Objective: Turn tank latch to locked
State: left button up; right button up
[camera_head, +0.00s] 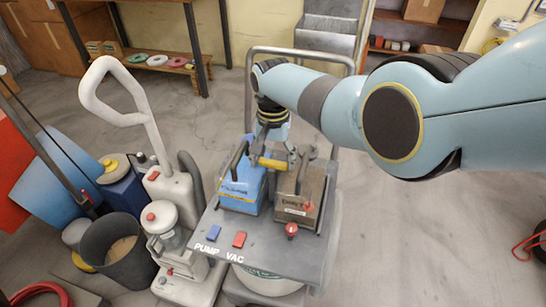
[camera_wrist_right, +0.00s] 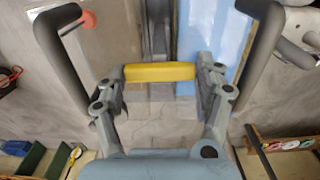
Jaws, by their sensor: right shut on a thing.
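The tank latch shows as a yellow bar (camera_head: 271,163) between a blue tank (camera_head: 240,190) and a grey-brown tank (camera_head: 300,196) on a wheeled machine. My right gripper (camera_head: 273,157) comes from above, its fingers on the two ends of the bar. In the right wrist view the yellow bar (camera_wrist_right: 158,72) lies crosswise between the fingertips. Each tank has a dark carrying handle beside the gripper. A lock mark is not visible, so I cannot tell the latch's position. My left gripper is not in view.
A white upright machine (camera_head: 172,190) and a dark bucket (camera_head: 117,250) stand close on the left.

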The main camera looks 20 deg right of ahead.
aim_at(274, 162)
dwell(0.4)
jog(key=o, duration=1.2)
jog(key=shift+r, duration=0.1)
notch_tip(274, 162, up, 12)
